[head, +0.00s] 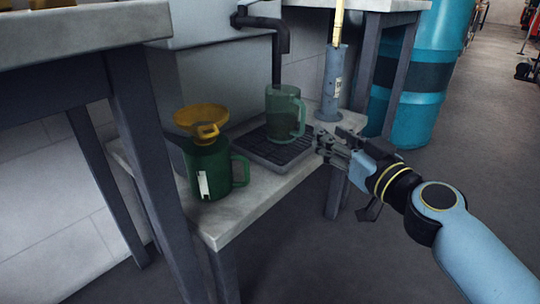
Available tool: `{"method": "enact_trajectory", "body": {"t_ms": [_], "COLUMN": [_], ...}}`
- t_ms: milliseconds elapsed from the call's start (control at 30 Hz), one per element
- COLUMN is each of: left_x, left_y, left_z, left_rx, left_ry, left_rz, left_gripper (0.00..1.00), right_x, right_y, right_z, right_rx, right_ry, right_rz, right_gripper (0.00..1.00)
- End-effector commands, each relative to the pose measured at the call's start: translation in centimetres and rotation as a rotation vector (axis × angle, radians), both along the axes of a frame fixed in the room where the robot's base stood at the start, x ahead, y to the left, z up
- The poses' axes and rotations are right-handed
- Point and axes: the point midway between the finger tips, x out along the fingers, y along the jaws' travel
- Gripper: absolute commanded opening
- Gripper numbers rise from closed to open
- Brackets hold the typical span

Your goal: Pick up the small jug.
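A pale green see-through jug (283,113) with a handle stands upright on a dark slatted drip tray (266,152), under a dark spout. A darker green jug (208,172) with a white label stands on the bench to its left, with a yellow funnel (200,117) on top. I cannot tell for certain which of the two is the small jug. My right gripper (326,146) is to the right of the pale jug and points left towards it. Its fingers look apart, with nothing seen between them. My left gripper is out of view.
A grey-blue cylinder (333,82) with a yellow rod stands at the bench's far right, just behind my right gripper. The dark spout (279,45) hangs over the pale jug. A grey table (75,35) fills the left foreground. A blue barrel (415,75) stands behind.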

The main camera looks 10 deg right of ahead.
Motion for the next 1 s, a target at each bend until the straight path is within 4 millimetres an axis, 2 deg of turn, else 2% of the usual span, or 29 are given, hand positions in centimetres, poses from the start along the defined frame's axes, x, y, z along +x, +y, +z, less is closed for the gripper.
{"method": "enact_trajectory", "body": {"t_ms": [33,100,300,400,567,833,1000], "left_x": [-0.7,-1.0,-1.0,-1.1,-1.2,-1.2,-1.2], "left_y": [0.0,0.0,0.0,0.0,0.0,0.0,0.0], "left_z": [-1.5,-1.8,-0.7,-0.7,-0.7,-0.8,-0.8], "left_rx": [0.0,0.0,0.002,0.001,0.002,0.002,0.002], "left_ry": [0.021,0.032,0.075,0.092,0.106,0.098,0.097], "left_rz": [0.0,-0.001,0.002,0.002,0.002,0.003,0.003], "left_gripper": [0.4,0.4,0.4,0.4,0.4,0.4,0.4], "right_x": [0.1,0.3,3.3,4.7,5.9,9.7,10.7], "right_y": [0.0,0.0,0.7,1.1,1.4,2.5,2.7], "right_z": [-1.6,-1.8,-1.0,-1.3,-1.4,-1.9,-1.9], "right_rx": [0.0,-0.001,0.001,0.001,0.0,0.0,-0.002], "right_ry": [0.009,0.008,0.0,0.003,0.005,0.005,0.007], "right_rz": [0.0,0.0,-0.001,-0.002,-0.001,-0.001,0.0], "right_gripper": [0.38,0.38,0.38,0.38,0.38,0.38,0.38]}}
